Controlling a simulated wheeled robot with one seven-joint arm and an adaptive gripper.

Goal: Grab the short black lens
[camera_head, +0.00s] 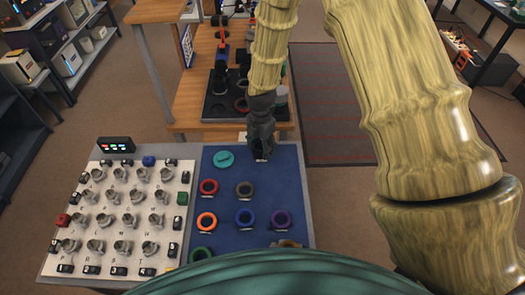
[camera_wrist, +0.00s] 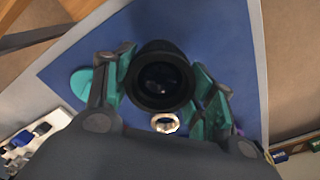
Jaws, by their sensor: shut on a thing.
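The short black lens (camera_wrist: 160,76) sits between the two teal-padded fingers of my gripper (camera_wrist: 160,88) in the wrist view, with its round glass end facing the camera. The fingers press on it from both sides. In the head view my gripper (camera_head: 260,140) is over the far right part of the blue mat (camera_head: 224,179). The lens is mostly hidden there by the fingers. I cannot tell whether it still touches the mat.
A teal disc (camera_head: 224,158) lies left of my gripper. Coloured rings, such as the red (camera_head: 209,187) and purple (camera_head: 281,219) ones, lie nearer on the mat. A white board (camera_head: 105,244) with several metal parts is at left. A wooden bench (camera_head: 188,105) stands behind.

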